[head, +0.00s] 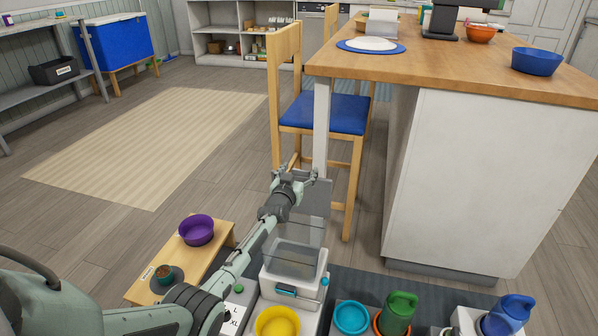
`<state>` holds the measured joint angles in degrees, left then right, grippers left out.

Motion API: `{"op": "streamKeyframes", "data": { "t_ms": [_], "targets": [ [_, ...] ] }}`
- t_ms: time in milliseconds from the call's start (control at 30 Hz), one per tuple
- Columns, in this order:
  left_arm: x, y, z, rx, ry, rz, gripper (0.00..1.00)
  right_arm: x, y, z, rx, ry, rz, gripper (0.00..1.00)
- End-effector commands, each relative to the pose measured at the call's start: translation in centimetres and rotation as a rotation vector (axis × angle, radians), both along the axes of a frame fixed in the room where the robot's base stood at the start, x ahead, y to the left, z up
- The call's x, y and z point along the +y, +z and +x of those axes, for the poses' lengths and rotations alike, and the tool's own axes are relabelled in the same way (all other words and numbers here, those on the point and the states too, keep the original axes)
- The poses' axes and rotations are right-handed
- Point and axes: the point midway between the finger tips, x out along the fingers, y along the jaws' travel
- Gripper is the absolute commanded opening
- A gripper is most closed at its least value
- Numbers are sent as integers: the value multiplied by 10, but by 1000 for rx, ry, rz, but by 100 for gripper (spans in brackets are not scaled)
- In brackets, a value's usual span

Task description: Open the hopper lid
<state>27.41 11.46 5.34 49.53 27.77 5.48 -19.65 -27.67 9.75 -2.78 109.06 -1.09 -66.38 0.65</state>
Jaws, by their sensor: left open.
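The hopper (314,283) is a white box with a squarish top opening and a teal latch-like part on its front. It stands at the bottom centre of the head view. A see-through grey panel, seemingly its lid (312,232), stands raised above the back of the box. My left gripper (296,174) is open at the top of this raised panel, with its arm passing to the left of the hopper. I cannot tell whether the fingers touch the panel. My right gripper is not in view.
A yellow bowl (277,323), a teal bowl (352,318), a green jug (398,312) and a blue jug (508,314) stand in front and to the right. A purple bowl (197,230) is on a low wooden stand (215,255). A chair (325,114) and an island (480,180) stand behind.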

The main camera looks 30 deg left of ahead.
Motion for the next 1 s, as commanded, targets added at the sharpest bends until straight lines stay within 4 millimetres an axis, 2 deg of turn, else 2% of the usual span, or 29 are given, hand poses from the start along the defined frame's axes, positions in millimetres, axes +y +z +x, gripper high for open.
{"op": "streamKeyframes", "data": {
  "t_ms": [267, 700, 833, 1000],
  "targets": [
    [-6, -2, -13, 3, -3, -3, 72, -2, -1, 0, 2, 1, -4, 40],
    [-22, 9, -91, 2, 1, -1, 72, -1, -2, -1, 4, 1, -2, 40],
    [-26, 12, -107, 1, 0, 0, 72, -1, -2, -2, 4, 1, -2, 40],
    [-28, 14, -116, 0, 1, 0, 72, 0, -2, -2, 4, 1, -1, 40]
  ]
}}
